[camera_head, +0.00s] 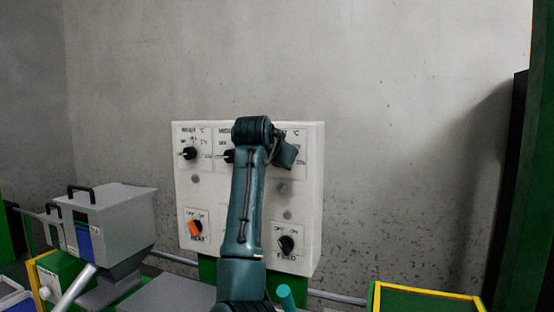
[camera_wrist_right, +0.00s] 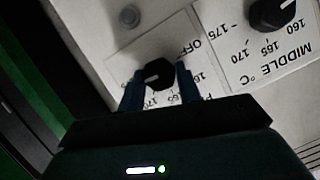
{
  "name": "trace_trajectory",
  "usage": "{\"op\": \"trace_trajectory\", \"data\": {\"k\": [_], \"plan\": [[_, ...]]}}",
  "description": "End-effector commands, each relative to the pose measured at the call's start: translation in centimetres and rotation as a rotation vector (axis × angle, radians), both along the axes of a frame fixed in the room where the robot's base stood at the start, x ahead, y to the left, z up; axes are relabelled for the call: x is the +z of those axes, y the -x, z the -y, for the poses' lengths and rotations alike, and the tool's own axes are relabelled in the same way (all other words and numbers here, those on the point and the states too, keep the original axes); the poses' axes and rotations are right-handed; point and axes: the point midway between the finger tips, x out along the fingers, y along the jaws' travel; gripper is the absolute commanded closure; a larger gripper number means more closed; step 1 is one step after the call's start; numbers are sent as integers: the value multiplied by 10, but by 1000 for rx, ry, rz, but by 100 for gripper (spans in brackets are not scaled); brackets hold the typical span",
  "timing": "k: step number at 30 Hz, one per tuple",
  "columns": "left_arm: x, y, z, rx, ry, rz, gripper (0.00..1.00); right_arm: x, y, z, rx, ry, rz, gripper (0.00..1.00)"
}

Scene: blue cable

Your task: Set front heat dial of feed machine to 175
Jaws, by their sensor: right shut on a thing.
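The feed machine's white control panel (camera_head: 208,205) stands against the wall in the head view. My right arm reaches up across it, hiding the right-hand top dial. In the right wrist view, which looks at the panel upside down, my right gripper (camera_wrist_right: 160,88) is shut on a black dial (camera_wrist_right: 157,73), one finger on each side. The dial's white mark points toward the left of that picture. Numbers 160, 165 and 170 show around it, partly covered by the fingers. The neighbouring middle dial (camera_wrist_right: 272,12) also shows there. My left gripper is not in view.
A left top dial (camera_head: 189,153), an orange HEAT switch (camera_head: 195,227) and a black FEED switch (camera_head: 286,244) are on the panel. A grey lidded hopper (camera_head: 113,215) stands to the left. A yellow-edged green frame (camera_head: 430,290) is at the lower right.

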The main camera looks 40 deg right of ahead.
Motion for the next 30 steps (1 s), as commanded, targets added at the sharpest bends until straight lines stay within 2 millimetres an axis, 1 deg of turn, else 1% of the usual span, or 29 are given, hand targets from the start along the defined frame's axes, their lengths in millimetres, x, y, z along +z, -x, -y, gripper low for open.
{"op": "trace_trajectory", "data": {"k": [6, 19, 20, 27, 30], "plan": [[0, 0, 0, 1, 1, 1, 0, 2, 1, 1, 0, -14, 43, 89], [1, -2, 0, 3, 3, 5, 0, 2, 0, 1, -1, -18, 49, 89], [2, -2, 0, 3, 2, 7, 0, 2, 0, 1, -1, -18, 49, 64], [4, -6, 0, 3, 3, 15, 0, 1, 0, 0, 0, -19, 44, 44], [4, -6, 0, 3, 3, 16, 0, 1, 0, 0, 0, -20, 44, 44]]}}
